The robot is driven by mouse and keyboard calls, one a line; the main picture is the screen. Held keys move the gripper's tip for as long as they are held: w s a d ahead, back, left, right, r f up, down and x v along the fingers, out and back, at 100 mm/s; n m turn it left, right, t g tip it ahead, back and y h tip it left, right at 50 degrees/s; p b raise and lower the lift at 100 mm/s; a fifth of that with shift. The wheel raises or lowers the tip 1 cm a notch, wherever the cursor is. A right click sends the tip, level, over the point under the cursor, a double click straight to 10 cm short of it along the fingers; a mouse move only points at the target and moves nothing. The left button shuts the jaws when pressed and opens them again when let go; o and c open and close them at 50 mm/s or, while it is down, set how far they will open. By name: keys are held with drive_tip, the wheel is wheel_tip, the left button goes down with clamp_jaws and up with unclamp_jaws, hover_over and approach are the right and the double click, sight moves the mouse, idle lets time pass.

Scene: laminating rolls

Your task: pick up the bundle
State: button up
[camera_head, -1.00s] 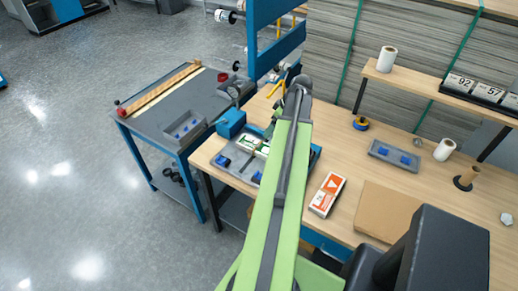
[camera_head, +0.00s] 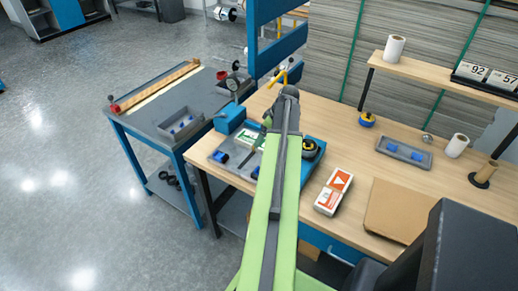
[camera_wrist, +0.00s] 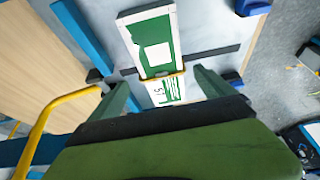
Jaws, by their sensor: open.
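The bundle (camera_wrist: 150,42), green and white with a yellow band round it, lies on a grey fixture plate (camera_wrist: 195,25). In the head view its green and white top (camera_head: 250,138) shows just left of my gripper, which hides part of it. My gripper (camera_wrist: 163,90) is open. In the wrist view its two fingers stand apart, one on each side of the banded end of the bundle. Whether they touch it I cannot tell. My gripper also shows small in the head view (camera_head: 266,128), over the plate.
An orange and white box (camera_head: 333,192) and a cardboard sheet (camera_head: 398,211) lie right of my arm. A black roll (camera_head: 310,148) sits close by the arm. A blue box (camera_head: 229,118) and a yellow hooked bar (camera_wrist: 50,115) are near. Bare bench lies behind.

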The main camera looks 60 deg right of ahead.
drive_tip(key=b+x, duration=0.4)
drive_tip(key=x, duration=0.1)
drive_tip(key=shift+w+a+f+b, duration=0.1)
drive_tip(key=shift+b, duration=0.2)
drive_tip(key=shift+c, duration=0.3)
drive_tip(key=c, duration=1.8)
drive_tip(key=shift+o, duration=0.2)
drive_tip(key=shift+r, duration=0.2)
wheel_tip(320, 180, up, 10)
drive_tip(key=p, duration=1)
drive_tip(key=shift+r+p, duration=0.2)
drive_tip(key=shift+p, duration=0.2)
